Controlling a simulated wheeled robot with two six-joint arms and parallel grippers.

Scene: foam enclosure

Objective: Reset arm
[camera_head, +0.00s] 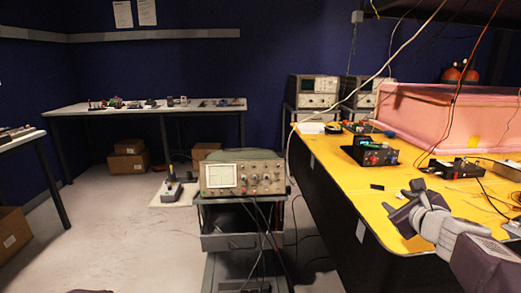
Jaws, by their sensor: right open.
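My right arm comes in from the lower right, over the front part of the yellow table (335,165). My right gripper (400,210) points left near the table's front left edge. Its jaws are open with nothing between them. I cannot tell how high it is above the table top. My left gripper is not in view; only a small dark shape shows at the bottom edge on the left.
A pink foam box (425,115) and small electronic boxes (372,152) with loose cables are on the yellow table. An oscilloscope (242,173) stands on a grey cart (240,243) left of it. A long bench (190,108) stands at the back. The floor at left is mostly clear.

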